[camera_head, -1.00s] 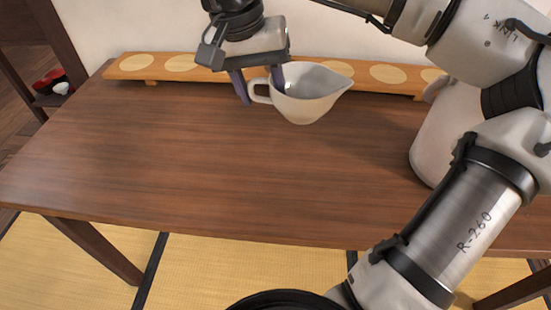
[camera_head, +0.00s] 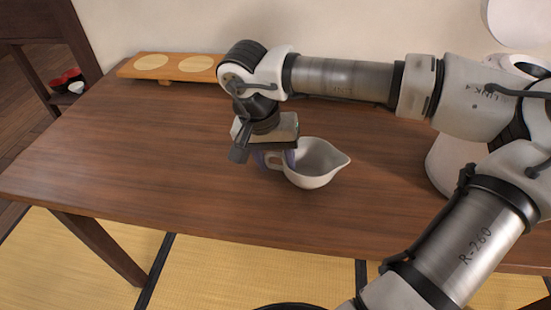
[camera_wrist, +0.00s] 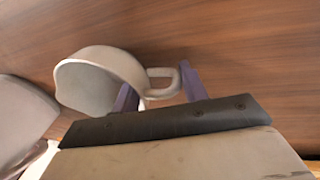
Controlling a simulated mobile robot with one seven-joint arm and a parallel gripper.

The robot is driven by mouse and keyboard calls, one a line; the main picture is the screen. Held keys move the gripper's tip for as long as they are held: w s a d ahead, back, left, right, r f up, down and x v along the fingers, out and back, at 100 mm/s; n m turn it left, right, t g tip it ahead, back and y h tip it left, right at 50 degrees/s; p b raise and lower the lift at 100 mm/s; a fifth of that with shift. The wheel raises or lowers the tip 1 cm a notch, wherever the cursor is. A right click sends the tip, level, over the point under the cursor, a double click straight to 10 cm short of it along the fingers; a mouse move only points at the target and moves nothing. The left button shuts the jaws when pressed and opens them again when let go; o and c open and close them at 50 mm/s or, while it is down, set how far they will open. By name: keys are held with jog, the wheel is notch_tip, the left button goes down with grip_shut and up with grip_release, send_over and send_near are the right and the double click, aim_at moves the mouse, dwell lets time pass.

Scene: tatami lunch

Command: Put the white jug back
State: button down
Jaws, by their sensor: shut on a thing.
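The white jug (camera_head: 322,168), with a pointed spout to the right, is upright at the middle of the brown table (camera_head: 190,185). My gripper (camera_head: 275,160) is at its left side, shut on its handle. In the wrist view the jug (camera_wrist: 98,75) lies left of the fingers, its opening partly in sight. The handle (camera_wrist: 163,72) is between the two purple fingers of my gripper (camera_wrist: 160,90). The jug is low over the table or on it; I cannot tell whether its base touches.
A long light-wood board (camera_head: 172,68) with pale round spots stands at the table's back edge, its right part hidden by my arm. The table's left half is clear. Small red and white dishes (camera_head: 68,82) sit on a shelf at the far left.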

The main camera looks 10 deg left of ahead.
jog(key=shift+r, duration=0.1)
jog(key=c, duration=1.2)
grip_release()
jog(key=shift+f, duration=0.25)
jog(key=shift+c, duration=0.2)
jog(key=o, duration=0.5)
jog(key=shift+r, duration=0.1)
jog(key=p+v, duration=0.1)
jog(key=v, duration=1.1)
jog(key=shift+r, duration=0.15)
